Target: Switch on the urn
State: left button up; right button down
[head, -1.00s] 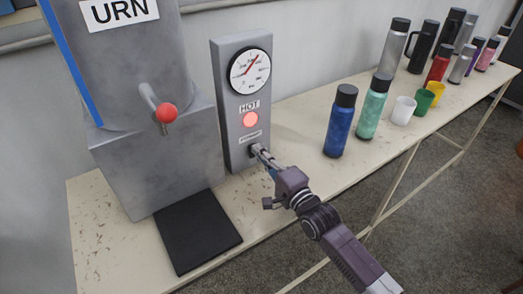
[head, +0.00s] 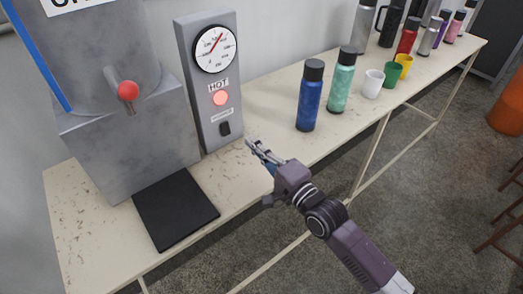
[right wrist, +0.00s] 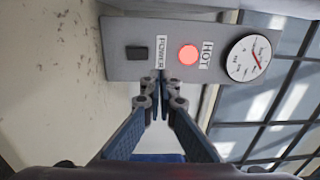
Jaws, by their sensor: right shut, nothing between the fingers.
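The grey urn (head: 130,130) stands on the table at left, with a red-knobbed tap (head: 128,91). Beside it is a grey control box (head: 206,110) with a dial gauge (head: 215,49) and a lit red HOT lamp (head: 220,97). Its black power switch (head: 224,129) is low on the front; in the right wrist view the switch (right wrist: 138,53) sits left of the POWER label. My right gripper (head: 252,146) is shut and empty, in front of and slightly below the switch, apart from the box. It also shows in the right wrist view (right wrist: 160,90). My left gripper is out of view.
A black mat (head: 175,207) lies before the urn. A blue bottle (head: 310,95) and a green bottle (head: 341,80) stand to the right, with a white cup (head: 373,84) and more bottles beyond. Bare tabletop lies around the box.

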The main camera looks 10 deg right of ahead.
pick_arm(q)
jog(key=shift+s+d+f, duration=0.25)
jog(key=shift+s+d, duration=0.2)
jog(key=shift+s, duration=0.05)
pick_arm(e)
jog(key=shift+s+d+r, duration=0.2)
jog(key=shift+s+d, duration=0.2)
jog(key=shift+s, duration=0.25)
jog(key=shift+s+d+r, duration=0.15)
jog(key=shift+s+d, duration=0.25)
jog(key=shift+s, duration=0.25)
